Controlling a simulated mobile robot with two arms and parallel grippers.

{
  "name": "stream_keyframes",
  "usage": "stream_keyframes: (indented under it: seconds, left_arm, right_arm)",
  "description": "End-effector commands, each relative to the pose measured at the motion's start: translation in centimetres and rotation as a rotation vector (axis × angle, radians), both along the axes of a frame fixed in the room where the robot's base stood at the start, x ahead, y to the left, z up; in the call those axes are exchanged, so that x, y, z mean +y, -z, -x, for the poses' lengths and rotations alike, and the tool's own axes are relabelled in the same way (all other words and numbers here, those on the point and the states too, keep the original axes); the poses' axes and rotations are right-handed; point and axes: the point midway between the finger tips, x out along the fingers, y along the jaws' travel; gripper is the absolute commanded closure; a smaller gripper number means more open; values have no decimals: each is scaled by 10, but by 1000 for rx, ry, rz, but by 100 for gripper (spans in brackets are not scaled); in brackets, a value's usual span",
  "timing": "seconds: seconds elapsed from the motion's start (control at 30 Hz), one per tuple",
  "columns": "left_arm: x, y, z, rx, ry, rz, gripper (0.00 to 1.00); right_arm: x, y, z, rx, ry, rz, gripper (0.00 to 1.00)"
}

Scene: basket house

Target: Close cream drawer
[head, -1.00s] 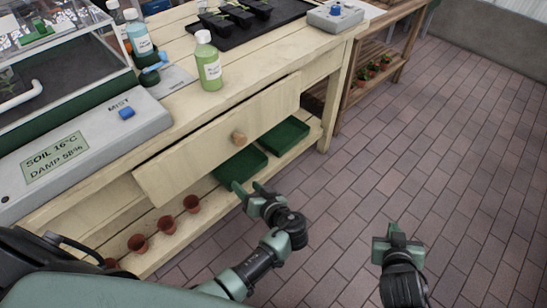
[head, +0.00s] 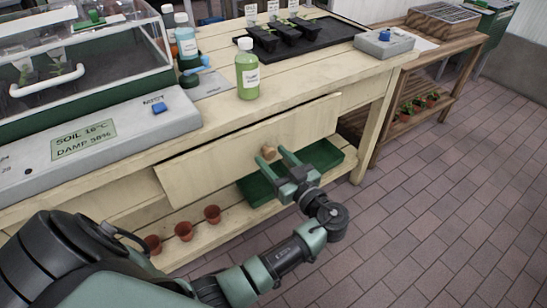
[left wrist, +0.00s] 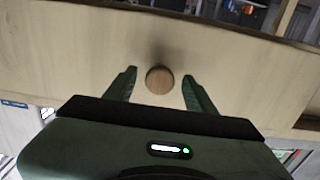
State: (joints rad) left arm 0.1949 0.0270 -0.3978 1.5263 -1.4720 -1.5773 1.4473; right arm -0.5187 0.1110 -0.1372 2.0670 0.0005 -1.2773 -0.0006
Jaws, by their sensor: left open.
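The cream drawer (head: 215,160) under the bench top stands out a little from the bench, its front facing me. Its round wooden knob (head: 268,153) sits at the middle of the front. My left gripper (head: 277,156) is open, with its green fingers pointing at the drawer front, close around the knob. In the left wrist view, the knob (left wrist: 159,80) lies between the two spread fingers, with a gap on each side. I cannot tell whether the fingertips touch the drawer front (left wrist: 60,50). My right gripper is out of the head view.
On the bench top stand a green bottle (head: 247,70), a clear-lidded propagator (head: 85,70) and a black seedling tray (head: 300,38). Green trays (head: 320,156) and terracotta pots (head: 212,214) sit on the shelf below. The brick floor to the right is clear.

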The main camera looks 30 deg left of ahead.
Motion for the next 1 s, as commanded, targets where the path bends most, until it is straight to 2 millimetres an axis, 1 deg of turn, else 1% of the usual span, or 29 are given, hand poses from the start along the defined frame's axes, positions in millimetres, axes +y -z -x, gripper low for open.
stream_keyframes:
  seconds: [0.1,0.3,0.37,0.4,0.47,0.5,1.0]
  left_arm:
    - [4,0,-1,1,0,0,45]
    - [4,1,-1,1,0,1,45]
    - [4,1,-1,1,0,1,62]
    - [4,1,-1,1,0,1,73]
    - [4,1,-1,1,0,1,90]
    - [4,1,-1,2,0,0,100]
    - [3,1,-1,3,1,1,100]
  right_arm:
    - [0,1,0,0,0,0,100]
    - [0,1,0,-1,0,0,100]
    - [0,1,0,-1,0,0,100]
    - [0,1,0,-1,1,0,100]
    - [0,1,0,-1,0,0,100]
    - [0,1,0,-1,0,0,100]
    - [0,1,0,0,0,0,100]
